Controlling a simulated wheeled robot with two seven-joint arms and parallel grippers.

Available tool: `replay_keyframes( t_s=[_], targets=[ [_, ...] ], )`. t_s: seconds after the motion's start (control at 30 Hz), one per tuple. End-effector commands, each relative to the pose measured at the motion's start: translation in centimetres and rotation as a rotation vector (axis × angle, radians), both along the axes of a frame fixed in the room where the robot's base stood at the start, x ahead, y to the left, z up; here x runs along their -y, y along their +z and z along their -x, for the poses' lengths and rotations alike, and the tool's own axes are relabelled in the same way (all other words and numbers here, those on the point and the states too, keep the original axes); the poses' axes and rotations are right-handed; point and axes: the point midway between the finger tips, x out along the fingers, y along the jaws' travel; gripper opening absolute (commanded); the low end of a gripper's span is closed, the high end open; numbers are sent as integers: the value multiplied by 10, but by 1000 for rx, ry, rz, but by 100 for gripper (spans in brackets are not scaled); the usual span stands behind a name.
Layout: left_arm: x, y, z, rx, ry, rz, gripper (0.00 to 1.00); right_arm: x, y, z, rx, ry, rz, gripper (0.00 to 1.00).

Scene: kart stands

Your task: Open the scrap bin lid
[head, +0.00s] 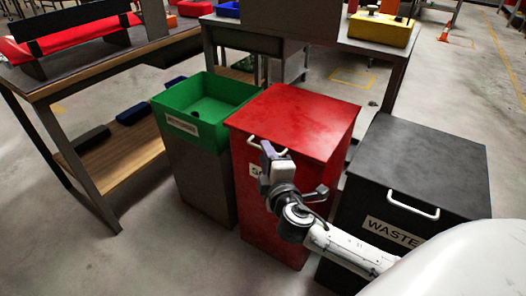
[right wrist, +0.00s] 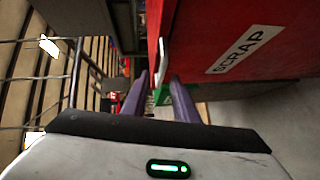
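The scrap bin (head: 290,235) is a red box whose red lid (head: 300,115) lies flat and closed on top. A white bar handle (head: 282,151) sits at the lid's front edge. The SCRAP label (right wrist: 243,48) shows on the red front (right wrist: 265,30). My left gripper is out of view.
An open green bin (head: 208,97) stands left of the red one. A black waste bin (head: 420,165) with a white handle stands close on the right. A workbench (head: 60,90) is at the left; floor in front is clear.

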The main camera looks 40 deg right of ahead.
Motion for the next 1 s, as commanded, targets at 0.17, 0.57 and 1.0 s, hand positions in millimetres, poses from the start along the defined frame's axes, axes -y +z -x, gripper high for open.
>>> replay_keyframes(
  t_s=[0.17, 0.57, 1.0],
  targets=[
    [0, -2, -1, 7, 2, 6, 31, 9, -5, -23, -1, 0, -1, 26],
    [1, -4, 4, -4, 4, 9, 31, 12, -6, -32, -1, 1, -2, 26],
    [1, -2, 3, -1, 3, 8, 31, 11, -8, -31, -8, 2, -8, 0]
  ],
)
